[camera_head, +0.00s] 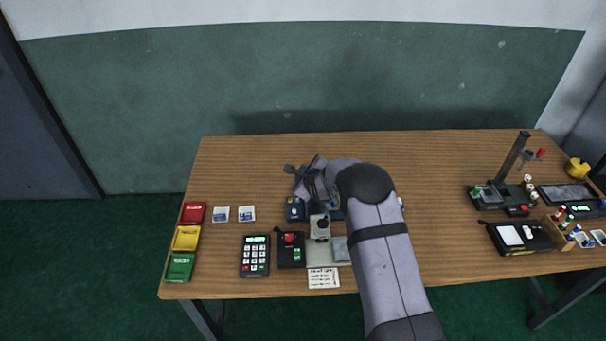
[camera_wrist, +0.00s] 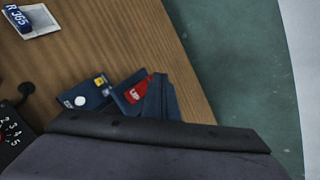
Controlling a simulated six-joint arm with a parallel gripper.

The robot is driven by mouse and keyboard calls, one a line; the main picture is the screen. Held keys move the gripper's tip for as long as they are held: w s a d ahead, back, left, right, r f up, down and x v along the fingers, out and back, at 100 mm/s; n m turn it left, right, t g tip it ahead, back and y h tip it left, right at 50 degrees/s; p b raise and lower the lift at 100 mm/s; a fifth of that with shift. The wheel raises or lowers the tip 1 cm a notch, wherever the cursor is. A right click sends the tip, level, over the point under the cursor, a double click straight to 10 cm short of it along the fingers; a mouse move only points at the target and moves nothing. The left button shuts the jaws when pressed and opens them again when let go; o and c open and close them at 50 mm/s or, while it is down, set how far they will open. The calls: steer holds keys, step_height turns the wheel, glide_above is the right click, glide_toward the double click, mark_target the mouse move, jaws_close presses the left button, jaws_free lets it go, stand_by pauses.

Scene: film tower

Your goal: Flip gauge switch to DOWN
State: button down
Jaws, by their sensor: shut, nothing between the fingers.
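In the wrist view a blue panel (camera_wrist: 125,100) carries a red tab (camera_wrist: 137,91) that seems to read UP. I take it to be the gauge switch, but its lever is not clear. A second blue unit (camera_wrist: 82,97) with a white round face and a yellow mark sits just left of it. In the head view a blue box (camera_head: 296,210) shows left of my wrist; my arm covers much of what is beside it. My gripper (camera_wrist: 160,90) is shut and empty, its fingers right beside the red tab; I cannot tell if they touch.
A black keypad (camera_head: 255,255) and a black box with a red knob (camera_head: 291,250) stand nearer the front edge. Red, yellow and green trays (camera_head: 186,239) line the left edge. A stand (camera_head: 510,160) and other gear fill the right end. The table's back left is clear.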

steer(key=shift+f, duration=0.4)
steer(key=shift+r, duration=0.25)
steer(key=shift+s+r+p, duration=0.1)
steer(key=shift+r+p, duration=0.35)
steer(key=shift+r, duration=0.35)
steer(key=shift+r, duration=0.1)
steer(key=shift+s+r+p, duration=0.25)
steer(key=shift+r+p, duration=0.65)
steer(key=shift+r, duration=0.3)
steer(key=shift+s+r+p, duration=0.25)
steer(key=shift+r+p, duration=0.6)
steer(key=shift+r, duration=0.3)
